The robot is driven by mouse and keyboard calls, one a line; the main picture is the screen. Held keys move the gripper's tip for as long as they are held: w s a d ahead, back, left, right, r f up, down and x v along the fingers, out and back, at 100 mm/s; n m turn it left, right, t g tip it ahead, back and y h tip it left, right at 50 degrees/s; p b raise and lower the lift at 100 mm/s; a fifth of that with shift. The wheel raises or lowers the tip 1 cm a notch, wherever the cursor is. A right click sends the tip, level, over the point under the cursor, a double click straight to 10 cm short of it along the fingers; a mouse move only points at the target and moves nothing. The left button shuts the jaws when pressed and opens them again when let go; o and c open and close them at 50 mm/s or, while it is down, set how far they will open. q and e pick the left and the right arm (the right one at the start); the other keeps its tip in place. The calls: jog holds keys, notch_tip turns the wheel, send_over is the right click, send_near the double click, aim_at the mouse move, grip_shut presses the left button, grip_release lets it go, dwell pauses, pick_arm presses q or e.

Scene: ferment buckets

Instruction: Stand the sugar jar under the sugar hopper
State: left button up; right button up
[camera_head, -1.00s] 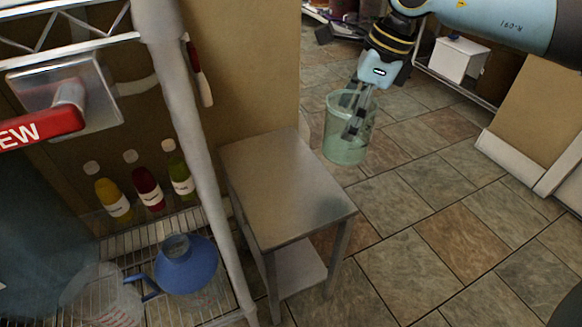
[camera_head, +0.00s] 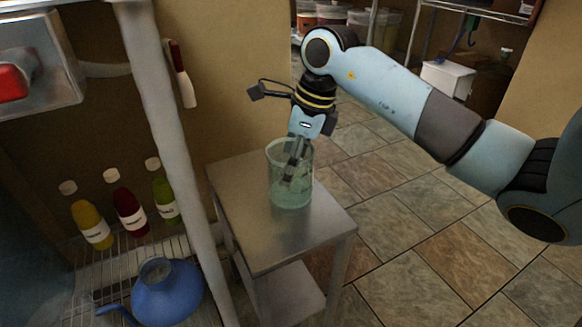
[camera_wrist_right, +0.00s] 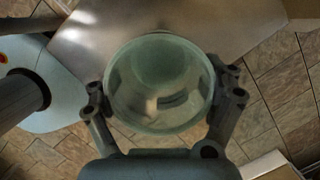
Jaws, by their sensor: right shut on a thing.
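A pale green see-through jar (camera_head: 289,182), seemingly the sugar jar, is upright in my right gripper (camera_head: 295,160). In the head view the jar shows over the small metal table; I cannot tell whether its base touches the top. In the right wrist view the jar (camera_wrist_right: 160,85) sits between the two fingers, its round mouth facing the camera, the table top behind it. No label shows on it. I cannot identify a sugar hopper for sure; a metal box with a red part (camera_head: 14,83) is cut off at the upper left. My left gripper is out of view.
The small metal table (camera_head: 262,238) is otherwise bare. A wire shelf (camera_head: 185,248) at left holds yellow (camera_head: 92,224), dark red (camera_head: 130,212) and green (camera_head: 165,198) bottles and a blue jug (camera_head: 168,294). A pale post (camera_head: 172,150) stands between shelf and table. Tiled floor at right is open.

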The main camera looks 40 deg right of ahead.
jog(key=shift+f, duration=0.1)
jog(key=o, duration=1.2)
